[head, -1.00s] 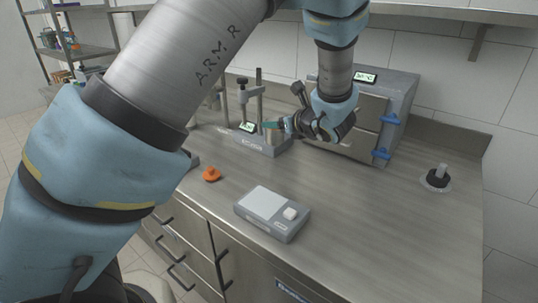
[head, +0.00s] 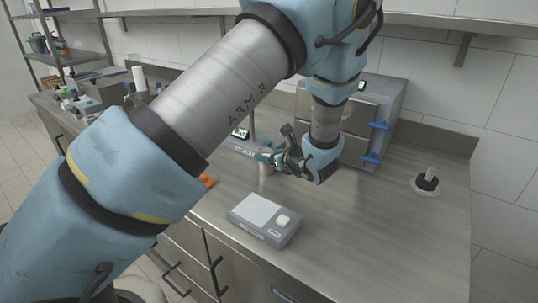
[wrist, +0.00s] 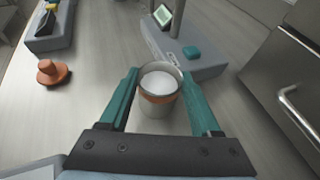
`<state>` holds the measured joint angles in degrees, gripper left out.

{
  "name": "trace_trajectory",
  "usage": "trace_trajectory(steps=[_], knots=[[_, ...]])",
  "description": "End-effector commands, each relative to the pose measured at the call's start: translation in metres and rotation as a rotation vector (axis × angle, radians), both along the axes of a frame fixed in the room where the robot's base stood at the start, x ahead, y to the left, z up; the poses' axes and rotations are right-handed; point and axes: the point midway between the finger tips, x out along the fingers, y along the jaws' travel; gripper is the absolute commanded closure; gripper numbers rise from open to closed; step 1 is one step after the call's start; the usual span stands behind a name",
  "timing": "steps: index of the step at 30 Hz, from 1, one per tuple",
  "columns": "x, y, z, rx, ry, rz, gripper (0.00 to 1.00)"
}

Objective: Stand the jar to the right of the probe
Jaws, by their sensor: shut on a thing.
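A metal jar (wrist: 159,103) with white contents and an orange-brown band stands upright between the teal fingers of my gripper (wrist: 160,78) in the wrist view. My gripper is shut on it. In the head view my gripper (head: 270,158) holds the jar (head: 265,169), partly hidden by the fingers, in front of a grey bench device. I cannot tell whether the jar's base touches the counter. The grey device (wrist: 205,68) has an upright post, a small display and a teal button. It lies just beyond the jar. I cannot clearly make out the probe itself.
A grey scale (head: 262,218) with a pale plate sits nearer the counter's front. An orange knob-like piece (wrist: 52,72) lies left of my gripper. A steel oven-like box (head: 350,115) stands behind. A black-based weight-like piece (head: 427,183) stands right. The counter between is clear.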

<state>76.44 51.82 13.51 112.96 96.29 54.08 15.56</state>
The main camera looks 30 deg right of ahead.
Motion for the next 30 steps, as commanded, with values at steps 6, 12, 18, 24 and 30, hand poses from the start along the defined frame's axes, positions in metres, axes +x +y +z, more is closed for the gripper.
trace_trajectory(steps=[6, 12, 18, 24, 30], knots=[[0.000, 0.000, -0.002, 0.000, 0.000, 0.000, 0.19], [0.000, 0.000, -0.002, 0.000, 0.000, 0.000, 0.06], [0.000, 0.000, 0.000, 0.000, 0.000, 0.000, 0.06], [-0.020, -0.004, 0.007, -0.002, 0.000, -0.005, 0.06], [-0.059, -0.008, 0.023, -0.004, 0.001, -0.004, 0.06]])
